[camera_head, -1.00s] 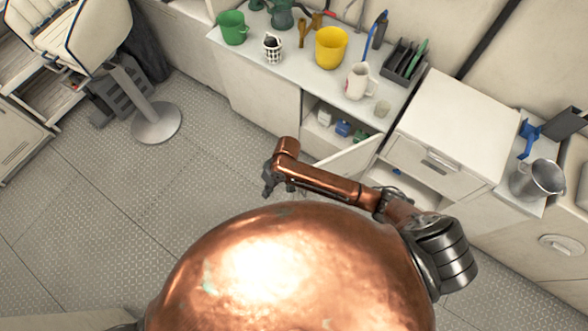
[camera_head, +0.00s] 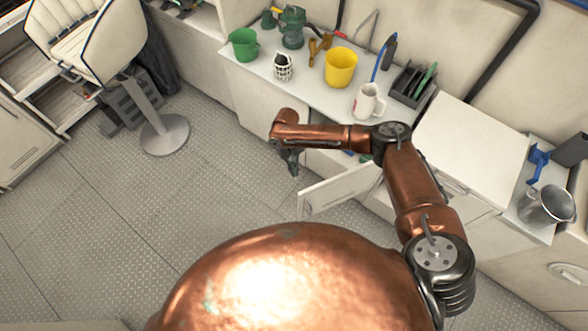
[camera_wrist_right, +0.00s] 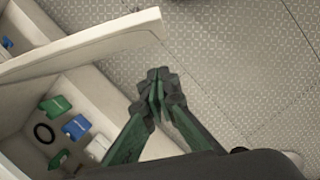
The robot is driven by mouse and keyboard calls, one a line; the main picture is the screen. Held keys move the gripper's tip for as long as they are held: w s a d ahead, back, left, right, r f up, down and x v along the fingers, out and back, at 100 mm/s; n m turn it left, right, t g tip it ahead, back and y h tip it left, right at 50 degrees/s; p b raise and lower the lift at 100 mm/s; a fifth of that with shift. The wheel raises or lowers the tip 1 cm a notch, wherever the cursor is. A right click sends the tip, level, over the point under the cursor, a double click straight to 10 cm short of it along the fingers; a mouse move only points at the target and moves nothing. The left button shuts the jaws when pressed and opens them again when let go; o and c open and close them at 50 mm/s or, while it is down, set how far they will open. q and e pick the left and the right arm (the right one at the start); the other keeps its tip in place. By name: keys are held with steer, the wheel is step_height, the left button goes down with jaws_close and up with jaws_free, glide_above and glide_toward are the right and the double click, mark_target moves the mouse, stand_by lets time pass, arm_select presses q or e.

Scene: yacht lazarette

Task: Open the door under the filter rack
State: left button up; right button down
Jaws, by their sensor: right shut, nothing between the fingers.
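The white cabinet door (camera_head: 340,190) stands swung open below the counter, under the dark slotted rack (camera_head: 411,87) that looks like the filter rack. The door also shows in the right wrist view (camera_wrist_right: 85,47), its free end close to my fingers. My right gripper (camera_head: 293,168) is shut and empty, in front of the cabinet opening, to the left of the door. In the right wrist view its fingertips (camera_wrist_right: 158,88) are together and appear apart from the door. My arm hides part of the opening. My left gripper is not in view.
Inside the cabinet are a green box (camera_wrist_right: 56,105), a blue box (camera_wrist_right: 76,127) and a black ring (camera_wrist_right: 44,133). The counter holds a yellow bucket (camera_head: 340,67), a green bucket (camera_head: 243,45) and a mug (camera_head: 368,101). Floor at left is clear; a pedestal seat (camera_head: 165,135) stands beyond.

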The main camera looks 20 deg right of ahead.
steer(key=s+f, duration=0.5)
steer(key=shift+s+d+f, duration=0.15)
steer(key=shift+d+f, duration=0.1)
steer(key=shift+d, duration=0.15)
